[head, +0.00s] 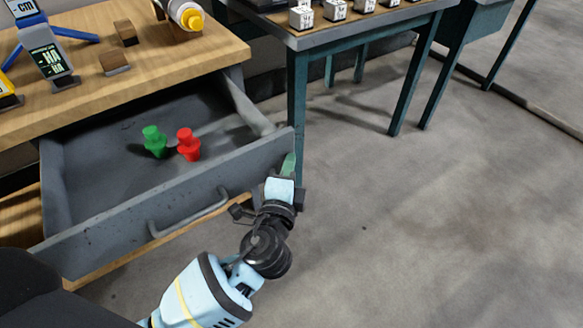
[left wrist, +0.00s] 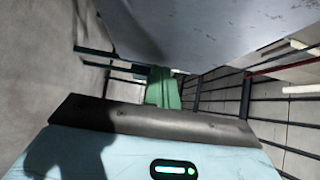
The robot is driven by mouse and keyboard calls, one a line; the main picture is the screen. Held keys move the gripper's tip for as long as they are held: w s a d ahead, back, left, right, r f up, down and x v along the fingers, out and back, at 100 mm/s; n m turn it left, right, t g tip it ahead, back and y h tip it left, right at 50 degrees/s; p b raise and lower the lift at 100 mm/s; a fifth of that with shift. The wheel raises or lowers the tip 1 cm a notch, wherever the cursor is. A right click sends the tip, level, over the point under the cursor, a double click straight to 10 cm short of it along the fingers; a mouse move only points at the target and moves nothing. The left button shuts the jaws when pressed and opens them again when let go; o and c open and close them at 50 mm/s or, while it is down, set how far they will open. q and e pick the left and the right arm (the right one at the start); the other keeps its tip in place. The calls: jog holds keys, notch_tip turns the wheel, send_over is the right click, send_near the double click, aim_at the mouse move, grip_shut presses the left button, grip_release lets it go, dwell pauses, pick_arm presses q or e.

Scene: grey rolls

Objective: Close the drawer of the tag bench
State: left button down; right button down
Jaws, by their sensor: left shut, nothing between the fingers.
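The grey drawer (head: 105,228) of the wooden-topped tag bench (head: 75,95) stands open, pulled well out toward me. Its bar handle (head: 190,216) is on the outer face of the front panel. A green piece (head: 154,142) and a red piece (head: 189,145) stand inside the drawer. My left gripper (head: 288,166) is at the right end of the front panel, right of the handle, with its green fingers shut and empty. I cannot tell whether they touch the panel. The left wrist view shows the fingers (left wrist: 162,88) below a large grey surface. My right gripper is not in view.
On the bench top are a label-showing device (head: 48,58), small wooden blocks (head: 114,62) and a yellow-capped bottle (head: 188,14). A teal-legged table (head: 345,38) with white cubes stands to the right behind the drawer. The grey floor (head: 430,230) at right is clear.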

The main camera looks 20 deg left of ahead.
aim_at(226, 89)
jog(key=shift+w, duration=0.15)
pick_arm(q)
jog(key=shift+w+a, duration=0.1)
